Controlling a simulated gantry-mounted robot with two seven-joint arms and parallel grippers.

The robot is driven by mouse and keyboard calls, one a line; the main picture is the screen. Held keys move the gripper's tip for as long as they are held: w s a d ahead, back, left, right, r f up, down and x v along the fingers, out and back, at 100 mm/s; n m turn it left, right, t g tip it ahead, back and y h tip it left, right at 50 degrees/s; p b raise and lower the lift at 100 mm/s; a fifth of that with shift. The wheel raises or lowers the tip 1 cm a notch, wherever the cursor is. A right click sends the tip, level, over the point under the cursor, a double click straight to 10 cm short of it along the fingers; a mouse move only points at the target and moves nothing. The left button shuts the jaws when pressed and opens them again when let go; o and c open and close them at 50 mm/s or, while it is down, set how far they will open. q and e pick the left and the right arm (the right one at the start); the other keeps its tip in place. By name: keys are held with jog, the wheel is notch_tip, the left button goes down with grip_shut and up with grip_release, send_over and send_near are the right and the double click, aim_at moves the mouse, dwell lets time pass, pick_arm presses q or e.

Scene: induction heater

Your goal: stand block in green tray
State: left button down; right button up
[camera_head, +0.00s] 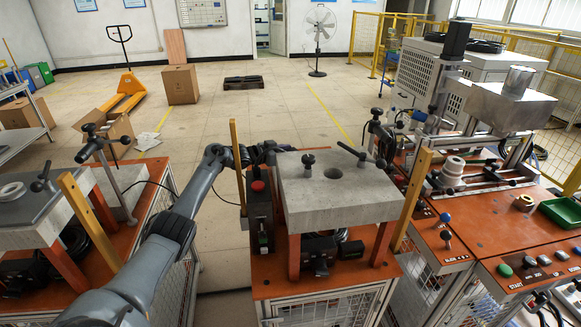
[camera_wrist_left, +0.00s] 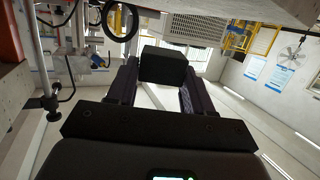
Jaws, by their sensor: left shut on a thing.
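My left arm reaches in from the lower left of the head view. Its gripper (camera_head: 274,150) is at the far left corner of the grey slab-topped stand, partly hidden behind the slab. In the left wrist view the two dark fingers (camera_wrist_left: 161,76) are shut on a black block (camera_wrist_left: 163,64), which sits between their tips. The block cannot be made out in the head view. The green tray (camera_head: 562,212) is on the orange bench at the right edge of the head view, far from the left gripper. My right gripper is not in view.
The grey slab (camera_head: 340,190) with posts and black clamps stands between the gripper and the right side. Heater machinery (camera_head: 470,170) rises behind the orange bench (camera_head: 480,225). The floor behind the slab is open.

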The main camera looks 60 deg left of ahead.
pick_arm(q)
jog(key=shift+f+b, duration=0.7)
jog(key=shift+f, duration=1.6)
jog(key=shift+f, duration=0.1)
jog(key=shift+c, duration=2.3)
grip_release()
jog(key=shift+f, duration=0.1)
jog(key=shift+s+r+p, duration=0.35)
jog(key=shift+s+p, duration=0.3)
jog(key=shift+s, duration=0.25)
jog(key=shift+s+d+r+p, duration=0.15)
jog(key=shift+s+p, duration=0.15)
jog(key=shift+s, duration=0.5)
jog(key=shift+s+a+r+p, duration=0.1)
jog(key=shift+s+p, duration=0.2)
jog(key=shift+s, duration=0.45)
jog(key=shift+s+d+r+p, duration=0.15)
jog(key=shift+s+p, duration=0.15)
jog(key=shift+s, duration=0.5)
jog(key=o, duration=0.4)
jog(key=shift+s+a+r, duration=0.1)
jog(key=shift+s, duration=0.3)
